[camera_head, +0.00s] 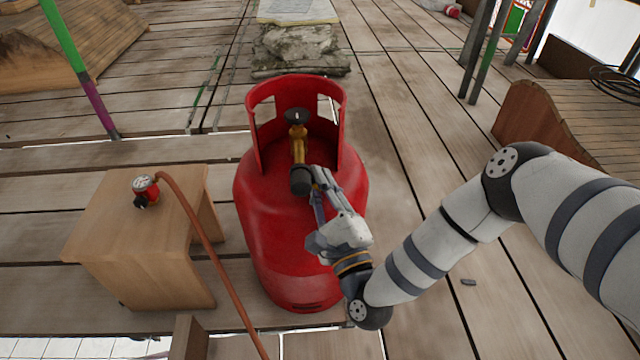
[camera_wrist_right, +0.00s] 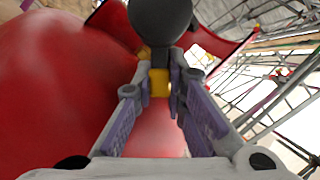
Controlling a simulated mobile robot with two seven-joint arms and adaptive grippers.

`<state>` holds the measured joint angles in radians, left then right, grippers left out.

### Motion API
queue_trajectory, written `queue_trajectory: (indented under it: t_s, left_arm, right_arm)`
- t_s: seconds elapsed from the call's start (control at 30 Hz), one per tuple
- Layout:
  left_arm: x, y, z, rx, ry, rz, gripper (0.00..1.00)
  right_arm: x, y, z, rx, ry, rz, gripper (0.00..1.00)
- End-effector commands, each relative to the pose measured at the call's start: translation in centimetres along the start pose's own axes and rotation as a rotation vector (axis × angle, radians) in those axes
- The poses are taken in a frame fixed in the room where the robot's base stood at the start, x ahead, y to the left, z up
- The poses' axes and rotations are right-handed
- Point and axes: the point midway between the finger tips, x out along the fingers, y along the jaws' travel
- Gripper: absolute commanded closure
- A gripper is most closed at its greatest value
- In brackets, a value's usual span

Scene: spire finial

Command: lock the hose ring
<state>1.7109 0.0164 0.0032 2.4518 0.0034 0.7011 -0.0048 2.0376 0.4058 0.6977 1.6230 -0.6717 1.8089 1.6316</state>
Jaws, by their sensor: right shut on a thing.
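A red gas cylinder (camera_head: 285,245) stands upright on the planks, with a brass-yellow valve (camera_head: 298,146) inside its collar. A dark round fitting (camera_head: 301,181) sits at the near end of the valve; in the right wrist view the dark fitting (camera_wrist_right: 160,18) is large at the top. My right gripper (camera_head: 318,190) reaches over the cylinder's shoulder and is shut on the dark fitting; its fingers (camera_wrist_right: 162,88) show a yellow part between them. The exact contact is partly hidden. A red regulator with a gauge (camera_head: 146,188) and hose (camera_head: 205,245) rests on a wooden stand. My left gripper is not in view.
The wooden stand (camera_head: 110,230) is left of the cylinder. The cylinder's red collar (camera_head: 257,140) rises around the valve. A stone slab (camera_head: 298,45) lies behind. Poles (camera_head: 485,50) and a curved wooden piece (camera_head: 540,110) stand at right. Planks between are mostly clear.

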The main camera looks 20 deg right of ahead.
Motion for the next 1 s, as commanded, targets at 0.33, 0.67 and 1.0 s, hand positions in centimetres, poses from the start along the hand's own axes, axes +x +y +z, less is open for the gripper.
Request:
queue_trajectory:
  t_s: [0.33, 0.67, 1.0]
  left_arm:
    - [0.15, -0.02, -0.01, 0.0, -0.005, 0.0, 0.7]
    - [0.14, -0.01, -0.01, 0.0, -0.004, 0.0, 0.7]
    - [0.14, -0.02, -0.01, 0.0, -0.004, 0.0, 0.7]
  right_arm:
    - [-0.11, 0.25, 0.05, 0.022, 0.0, -0.003, 1.0]
    - [-0.09, 0.24, 0.07, 0.022, -0.001, -0.003, 0.67]
    - [-0.26, 0.19, 0.0, 0.02, 0.001, -0.005, 0.67]
